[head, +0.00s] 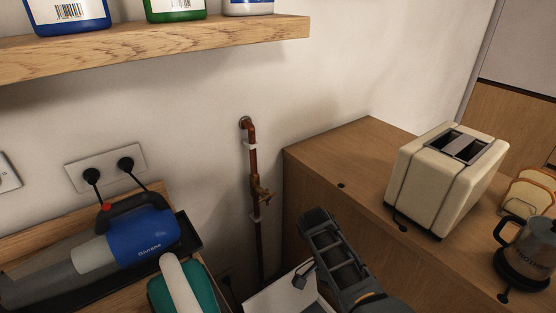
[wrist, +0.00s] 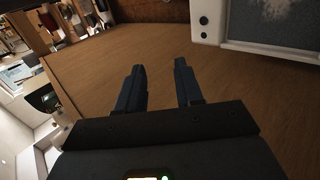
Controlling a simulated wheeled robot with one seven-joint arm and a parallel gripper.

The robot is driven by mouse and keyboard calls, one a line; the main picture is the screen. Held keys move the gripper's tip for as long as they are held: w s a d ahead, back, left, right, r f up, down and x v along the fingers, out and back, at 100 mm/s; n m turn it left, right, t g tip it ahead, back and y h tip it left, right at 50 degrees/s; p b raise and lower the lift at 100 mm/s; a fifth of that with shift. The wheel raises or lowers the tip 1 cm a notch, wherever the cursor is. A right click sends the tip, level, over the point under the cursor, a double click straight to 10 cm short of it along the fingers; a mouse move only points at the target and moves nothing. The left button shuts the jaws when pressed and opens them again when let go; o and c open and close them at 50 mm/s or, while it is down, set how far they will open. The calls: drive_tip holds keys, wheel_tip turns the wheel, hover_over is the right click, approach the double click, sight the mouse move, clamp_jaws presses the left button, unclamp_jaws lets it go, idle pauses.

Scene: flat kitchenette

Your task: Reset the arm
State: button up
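My gripper (wrist: 160,66) shows in the wrist view with its two dark fingers apart and nothing between them. Beyond the fingers lies a bare brown wood-look surface (wrist: 110,75). In the head view, part of my dark grey arm (head: 340,255) rises at the bottom centre, left of the wooden counter (head: 335,160). I cannot make out the fingertips in the head view.
A cream toaster (head: 440,185), bread slices (head: 528,192) and a frother jug (head: 527,250) stand on the counter. A copper pipe (head: 254,165) runs down the wall. A blue handheld vacuum (head: 145,235) lies at left, below a wooden shelf (head: 170,45).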

drive_tip(key=s+d+f+n+t, duration=0.1)
drive_tip(key=s+f, duration=0.2)
drive_tip(key=f, duration=0.2)
drive_tip(key=s+d+f+n+t+y, duration=0.1)
drive_tip(key=s+f+t, duration=0.1)
drive_tip(key=s+f, duration=0.2)
drive_tip(key=s+d+f+n+t+y, duration=0.1)
drive_tip(key=s+f+t, duration=0.1)
drive_tip(key=s+f, duration=0.2)
wheel_tip(320, 180, down, 4)
drive_tip(key=shift+d+r+n, duration=0.1)
drive_tip(key=shift+r+n, duration=0.15)
drive_tip(key=shift+n, duration=0.05)
drive_tip(key=s+d+r+n+t+y, duration=0.1)
drive_tip(key=s+r+n+t, duration=0.2)
drive_tip(key=s, duration=0.5)
drive_tip(key=s+r+n+t+y, duration=0.1)
drive_tip(key=s+r+t+y, duration=0.1)
drive_tip(key=s+t, duration=0.45)
drive_tip(key=s+r+n+t, duration=0.1)
drive_tip(key=s+r, duration=0.3)
drive_tip(key=r, duration=0.7)
drive_tip(key=s+r+n+t, duration=0.1)
drive_tip(key=s+r+t, duration=0.3)
drive_tip(key=r, duration=0.8)
drive_tip(key=s+d+r+n+t, duration=0.1)
drive_tip(key=s+r+t, duration=0.1)
drive_tip(key=r, duration=0.9)
drive_tip(key=shift+v, duration=0.95)
